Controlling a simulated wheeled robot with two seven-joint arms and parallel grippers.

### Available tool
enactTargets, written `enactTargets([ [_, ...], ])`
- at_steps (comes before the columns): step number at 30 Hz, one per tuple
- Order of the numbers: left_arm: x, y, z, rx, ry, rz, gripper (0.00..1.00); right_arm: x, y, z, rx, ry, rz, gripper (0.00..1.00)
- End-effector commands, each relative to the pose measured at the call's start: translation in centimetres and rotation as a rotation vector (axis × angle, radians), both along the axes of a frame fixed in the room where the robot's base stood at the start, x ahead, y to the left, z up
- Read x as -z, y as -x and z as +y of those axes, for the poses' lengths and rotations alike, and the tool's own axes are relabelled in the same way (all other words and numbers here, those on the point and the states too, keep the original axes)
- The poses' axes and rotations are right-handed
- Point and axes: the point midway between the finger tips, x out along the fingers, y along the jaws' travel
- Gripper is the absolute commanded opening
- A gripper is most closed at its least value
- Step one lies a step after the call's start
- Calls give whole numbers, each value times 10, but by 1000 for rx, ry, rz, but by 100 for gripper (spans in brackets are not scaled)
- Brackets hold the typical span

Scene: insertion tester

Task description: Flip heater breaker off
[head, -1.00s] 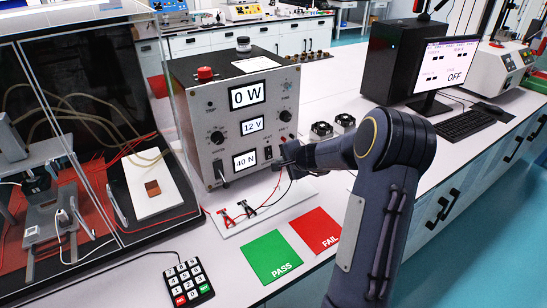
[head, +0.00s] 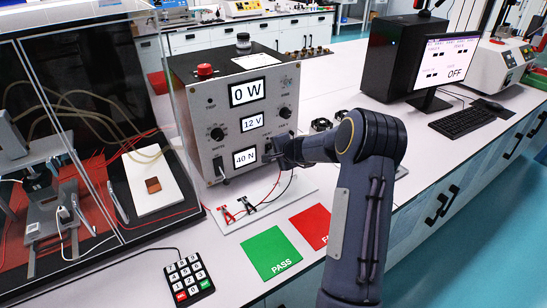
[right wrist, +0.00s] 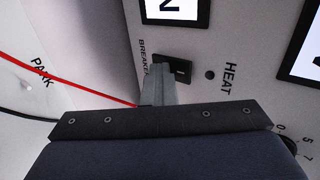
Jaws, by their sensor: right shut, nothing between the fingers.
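The grey control box (head: 205,130) stands on the bench with displays reading 0 W, 12 V and 40 N. The black breaker switch (right wrist: 182,68) is on its front panel, beside a partly covered "BREAKER" label and near the word "HEAT" in the right wrist view. My right gripper (head: 270,151) is shut and empty at the panel, just right of the 40 N display. In the right wrist view its fingertips (right wrist: 160,80) overlap the left part of the switch. I cannot tell whether they touch it, or which way its lever sits. My left gripper is not in view.
Red and black clips (head: 235,210) with wires lie on a white plate below the box. A green PASS mat (head: 268,253), a red FAIL mat (head: 312,228) and a keypad (head: 187,278) lie in front. A clear-walled enclosure stands left.

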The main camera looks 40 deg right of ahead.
Motion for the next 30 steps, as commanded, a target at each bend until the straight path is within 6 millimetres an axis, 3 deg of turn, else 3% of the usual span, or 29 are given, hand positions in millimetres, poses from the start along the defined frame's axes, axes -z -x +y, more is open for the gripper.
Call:
enactTargets([
  [1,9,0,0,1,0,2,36,3,-1,0,-1,2,-10,0],
  [19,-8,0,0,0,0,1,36,-17,-2,0,-1,2,-9,0],
  [30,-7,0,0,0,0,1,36,-16,-1,0,0,1,-6,0],
])
